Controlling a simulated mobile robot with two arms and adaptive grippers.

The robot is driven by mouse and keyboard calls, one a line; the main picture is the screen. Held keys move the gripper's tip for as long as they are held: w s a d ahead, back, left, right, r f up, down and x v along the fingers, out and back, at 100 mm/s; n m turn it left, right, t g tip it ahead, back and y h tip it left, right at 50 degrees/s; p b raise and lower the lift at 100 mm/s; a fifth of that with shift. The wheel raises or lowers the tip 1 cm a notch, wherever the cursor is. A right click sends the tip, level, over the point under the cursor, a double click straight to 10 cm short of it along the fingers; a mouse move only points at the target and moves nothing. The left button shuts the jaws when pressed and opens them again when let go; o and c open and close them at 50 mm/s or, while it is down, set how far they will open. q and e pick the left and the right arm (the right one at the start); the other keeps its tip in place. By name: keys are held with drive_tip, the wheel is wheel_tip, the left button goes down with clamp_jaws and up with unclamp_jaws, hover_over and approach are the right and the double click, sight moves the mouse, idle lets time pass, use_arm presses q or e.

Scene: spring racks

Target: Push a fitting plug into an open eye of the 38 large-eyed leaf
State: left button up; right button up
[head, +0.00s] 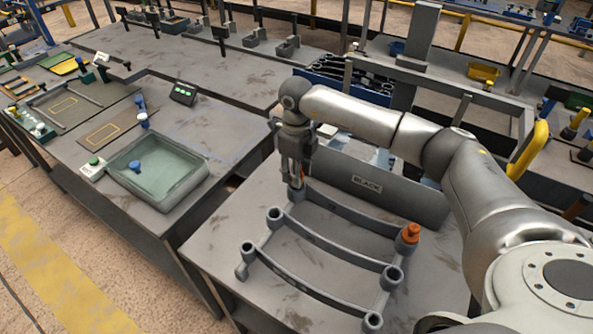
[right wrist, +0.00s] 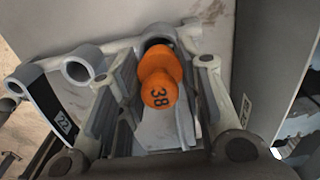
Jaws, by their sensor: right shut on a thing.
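My right gripper (head: 296,178) points down at the left end of the rearmost leaf (head: 345,212) on the near table. It is shut on an orange plug marked 38 (right wrist: 159,88), which stands between the fingers in the right wrist view. The plug's far end is at a grey eye (right wrist: 154,44) of the leaf; I cannot tell how deep it sits. A second orange plug (head: 410,232) stands upright in the right eye of the same leaf. A leaf labelled 22 (right wrist: 62,122) lies beside it. My left gripper is not in view.
Two more curved leaves with open eyes (head: 325,254) lie in front on the table. A panel marked BLACK (head: 367,185) stands behind. A green tray (head: 190,185) with a blue-topped item is on the left bench. The table's left front is clear.

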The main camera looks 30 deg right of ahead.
drive_tip(key=shift+f+b, duration=1.1)
drive_tip(key=shift+f, duration=0.25)
idle(0.4)
drive_tip(key=o, duration=0.9)
drive_tip(key=shift+o, duration=0.5)
drive_tip(key=o, duration=0.4)
drive_tip(key=shift+r+p, duration=2)
drive_tip(key=shift+r, duration=1.55)
